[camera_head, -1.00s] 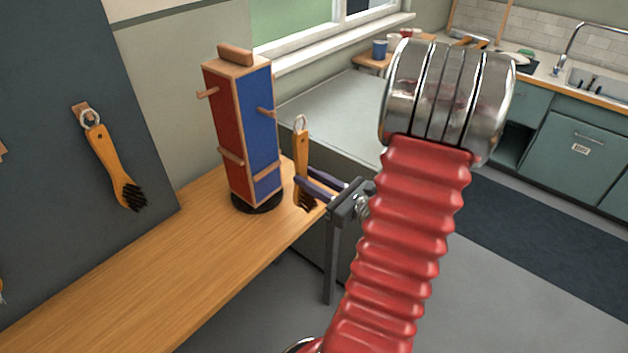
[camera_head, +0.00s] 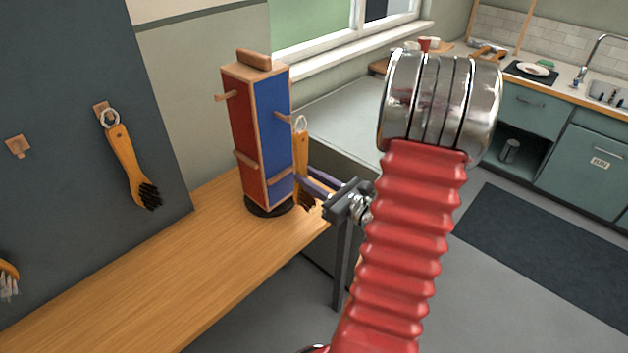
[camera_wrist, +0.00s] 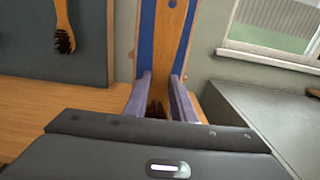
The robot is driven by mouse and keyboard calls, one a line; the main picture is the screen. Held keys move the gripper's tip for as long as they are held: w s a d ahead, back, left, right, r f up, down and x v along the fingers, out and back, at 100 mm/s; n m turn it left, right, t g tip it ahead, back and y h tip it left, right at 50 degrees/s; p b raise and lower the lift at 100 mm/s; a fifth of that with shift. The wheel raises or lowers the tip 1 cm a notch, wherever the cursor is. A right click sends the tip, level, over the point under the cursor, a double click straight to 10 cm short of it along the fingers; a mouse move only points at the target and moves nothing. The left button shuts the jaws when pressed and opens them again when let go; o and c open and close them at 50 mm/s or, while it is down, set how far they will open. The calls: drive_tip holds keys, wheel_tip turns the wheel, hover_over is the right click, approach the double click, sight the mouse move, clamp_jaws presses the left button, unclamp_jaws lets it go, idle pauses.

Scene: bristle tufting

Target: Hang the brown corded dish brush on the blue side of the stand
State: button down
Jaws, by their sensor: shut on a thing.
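The stand is an upright post on a dark round base, with a red side and a blue side (camera_head: 276,125). Wooden pegs stick out near its top, and ledges cross it lower down. My gripper (camera_head: 312,186) is shut on a wooden-handled brush (camera_head: 302,150), held upright just right of the blue side, with its ring at the top and dark bristles below. The ring is a little right of the blue side's peg (camera_head: 283,117); I cannot tell whether they touch. In the wrist view the brush handle (camera_wrist: 168,45) stands between the fingers, in front of the blue face.
Another brush (camera_head: 126,160) with dark bristles hangs by its ring on the grey board at left. An empty peg (camera_head: 17,147) is beside it, and a light-bristled brush (camera_head: 9,280) shows at the left edge. The wooden table (camera_head: 190,270) is clear in front.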

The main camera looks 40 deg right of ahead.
drive_tip(key=shift+w+a+f, duration=0.1)
drive_tip(key=shift+w+f, duration=0.15)
drive_tip(key=shift+w, duration=1.05)
drive_tip(key=shift+w+f, duration=0.2)
drive_tip(key=shift+w, duration=1.1)
drive_tip(key=c, duration=1.4)
unclamp_jaws()
drive_tip(key=shift+s, duration=0.15)
drive_tip(key=shift+s, duration=0.7)
drive_tip(key=shift+s, duration=0.35)
